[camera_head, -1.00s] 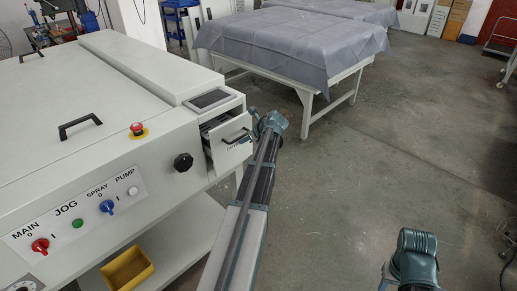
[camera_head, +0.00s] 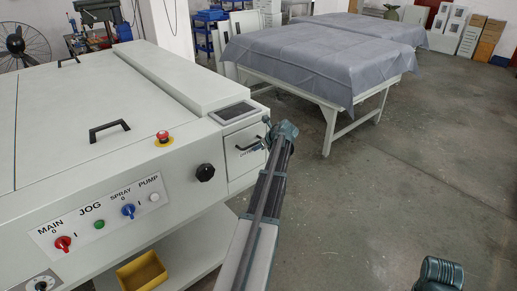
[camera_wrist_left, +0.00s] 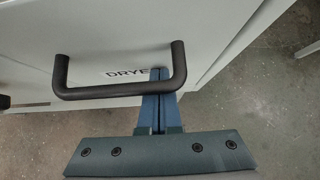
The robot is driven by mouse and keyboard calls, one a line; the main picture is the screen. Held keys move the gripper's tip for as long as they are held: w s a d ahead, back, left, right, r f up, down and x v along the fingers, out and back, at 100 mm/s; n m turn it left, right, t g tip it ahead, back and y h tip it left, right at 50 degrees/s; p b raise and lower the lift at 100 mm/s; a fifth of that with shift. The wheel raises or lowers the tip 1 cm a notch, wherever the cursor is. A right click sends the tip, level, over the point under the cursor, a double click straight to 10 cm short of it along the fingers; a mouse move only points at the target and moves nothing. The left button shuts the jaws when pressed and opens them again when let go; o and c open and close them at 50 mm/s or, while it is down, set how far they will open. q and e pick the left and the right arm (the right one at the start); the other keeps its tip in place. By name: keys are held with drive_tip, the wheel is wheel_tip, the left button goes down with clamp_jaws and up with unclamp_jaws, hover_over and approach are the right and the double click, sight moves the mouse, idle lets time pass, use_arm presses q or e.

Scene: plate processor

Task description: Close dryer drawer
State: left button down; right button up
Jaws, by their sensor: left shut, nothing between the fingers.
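The dryer drawer (camera_head: 240,166) sits at the right end of the white machine, below the small screen. Its front looks flush with the cabinet, with no gap showing. Its black handle (camera_head: 248,145) faces out, and the handle also shows in the left wrist view (camera_wrist_left: 110,91) over the "DRYER" label. My left gripper (camera_wrist_left: 159,73) is shut and empty. Its blue fingertips are at the drawer front, at the right part of the handle loop, with the bar crossing over the fingers. In the head view the fingertips are mostly hidden by my wrist.
The machine's front carries a black knob (camera_head: 204,172), a red emergency button (camera_head: 162,137) and switches. A yellow bin (camera_head: 142,271) is on the lower shelf. A cloth-covered table (camera_head: 300,60) stands behind. The floor to the right is clear.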

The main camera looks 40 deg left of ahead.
use_arm(q)
drive_tip(key=d+f+p+v, duration=0.2)
drive_tip(key=p+v, duration=0.5)
drive_tip(key=v, duration=0.6)
drive_tip(key=shift+s+f, duration=0.1)
drive_tip(key=s+d+f+n+h, duration=0.2)
drive_tip(key=s+d+n, duration=0.1)
drive_tip(key=d, duration=1)
drive_tip(key=s+d+f+n+h, duration=0.2)
drive_tip(key=s+d+n, duration=0.15)
drive_tip(key=d, duration=0.95)
drive_tip(key=s+d+f+n+h, duration=0.1)
drive_tip(key=s+d+n+h, duration=0.2)
drive_tip(key=d, duration=0.9)
drive_tip(key=s+d+f+n, duration=0.1)
drive_tip(key=s+d+n, duration=0.4)
drive_tip(key=s+d, duration=0.5)
drive_tip(key=shift+d+g+h, duration=0.4)
drive_tip(key=shift+d, duration=0.7)
drive_tip(key=shift+s+f+n, duration=0.1)
drive_tip(key=shift+n, duration=0.15)
